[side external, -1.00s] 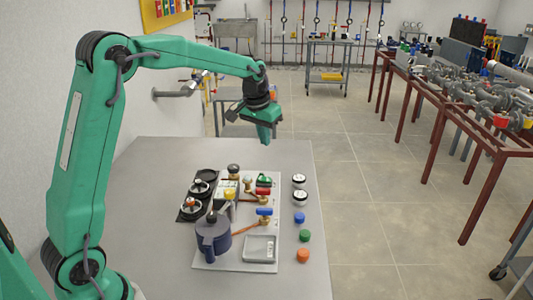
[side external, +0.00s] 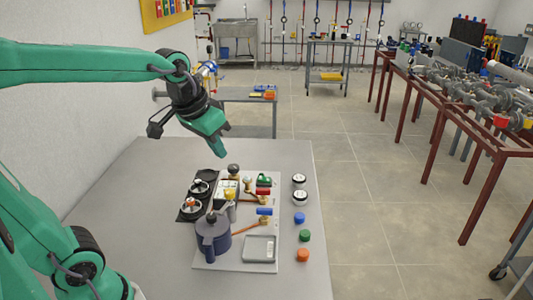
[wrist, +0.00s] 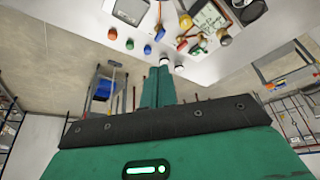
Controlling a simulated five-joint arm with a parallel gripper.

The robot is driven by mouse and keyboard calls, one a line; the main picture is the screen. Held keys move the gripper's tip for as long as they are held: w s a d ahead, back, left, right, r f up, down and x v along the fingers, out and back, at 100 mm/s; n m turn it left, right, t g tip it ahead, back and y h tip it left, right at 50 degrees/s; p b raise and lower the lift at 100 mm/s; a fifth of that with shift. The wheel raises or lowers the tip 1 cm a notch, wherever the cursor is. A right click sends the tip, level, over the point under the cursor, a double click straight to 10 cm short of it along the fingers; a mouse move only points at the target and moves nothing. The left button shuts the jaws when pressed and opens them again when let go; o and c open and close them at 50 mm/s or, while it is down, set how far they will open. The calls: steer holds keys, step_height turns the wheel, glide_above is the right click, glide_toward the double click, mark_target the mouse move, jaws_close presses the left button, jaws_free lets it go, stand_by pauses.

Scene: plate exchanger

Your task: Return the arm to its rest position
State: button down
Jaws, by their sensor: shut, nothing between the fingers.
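My green arm reaches in from the left in the side external view. My gripper (side external: 221,152) is shut and empty, tilted down to the right, in the air above the far part of the work table (side external: 130,195). It is apart from the plate exchanger board (side external: 235,262) below it. In the wrist view my gripper (wrist: 158,72) shows its two green fingers pressed together with nothing between them.
The board carries a dark blue pot (side external: 213,240), a grey tray (side external: 260,248), valves and gauges. Blue (side external: 299,217), green (side external: 305,235) and orange (side external: 303,255) caps lie to its right. A wall stands at left. The table's near left is clear.

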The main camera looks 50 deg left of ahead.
steer(key=s+d+f+t, duration=0.1)
steer(key=s+d+f, duration=0.1)
steer(key=s, duration=0.7)
steer(key=shift+s+f+m, duration=0.4)
steer(key=shift+f, duration=0.2)
steer(key=c, duration=2.2)
jaws_free()
